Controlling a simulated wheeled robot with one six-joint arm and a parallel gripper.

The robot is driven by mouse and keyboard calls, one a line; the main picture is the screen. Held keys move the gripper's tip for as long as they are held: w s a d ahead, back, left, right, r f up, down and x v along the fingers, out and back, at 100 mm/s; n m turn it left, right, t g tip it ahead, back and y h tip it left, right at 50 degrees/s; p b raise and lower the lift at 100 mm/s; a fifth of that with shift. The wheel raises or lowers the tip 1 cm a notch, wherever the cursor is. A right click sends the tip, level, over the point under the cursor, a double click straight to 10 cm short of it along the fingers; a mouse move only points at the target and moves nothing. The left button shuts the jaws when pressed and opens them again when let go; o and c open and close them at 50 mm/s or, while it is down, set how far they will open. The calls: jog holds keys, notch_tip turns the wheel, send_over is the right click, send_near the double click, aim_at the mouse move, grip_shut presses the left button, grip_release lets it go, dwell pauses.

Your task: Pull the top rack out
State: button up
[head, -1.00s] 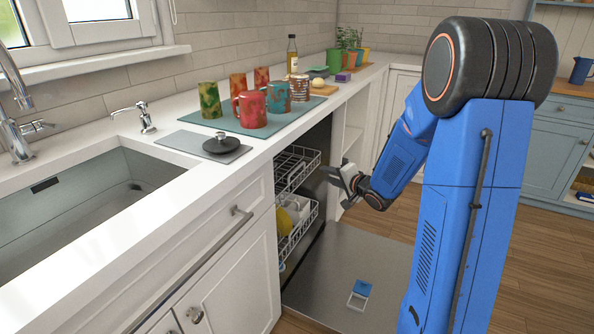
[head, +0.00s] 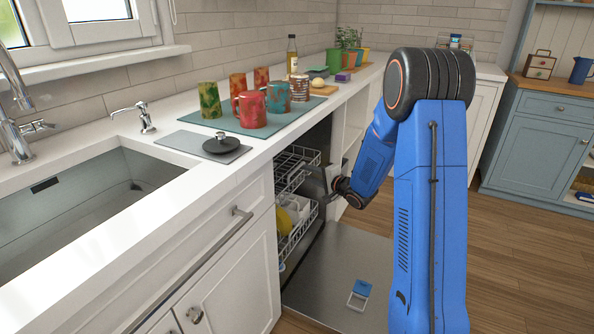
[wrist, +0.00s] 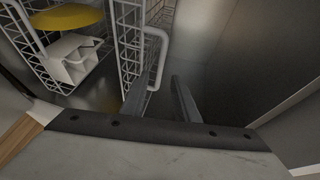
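The dishwasher stands open under the counter. Its white wire top rack (head: 297,168) sits mostly inside, with its front edge near the opening. My gripper (head: 330,180) is just in front of and to the right of that rack in the head view. The fingertips are small and partly hidden in the head view.
The lower rack (head: 297,243) holds a yellow plate (wrist: 65,18) and a white basket (wrist: 75,62). The lowered dishwasher door (head: 335,270) bears a small blue and white item (head: 360,292). Mugs stand on a teal mat (head: 222,122) on the counter above. Wooden floor is free at right.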

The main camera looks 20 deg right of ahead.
aim_at(297, 168)
jog(key=x, duration=0.8)
jog(key=shift+w+a, duration=0.1)
jog(key=shift+w, duration=0.1)
grip_shut()
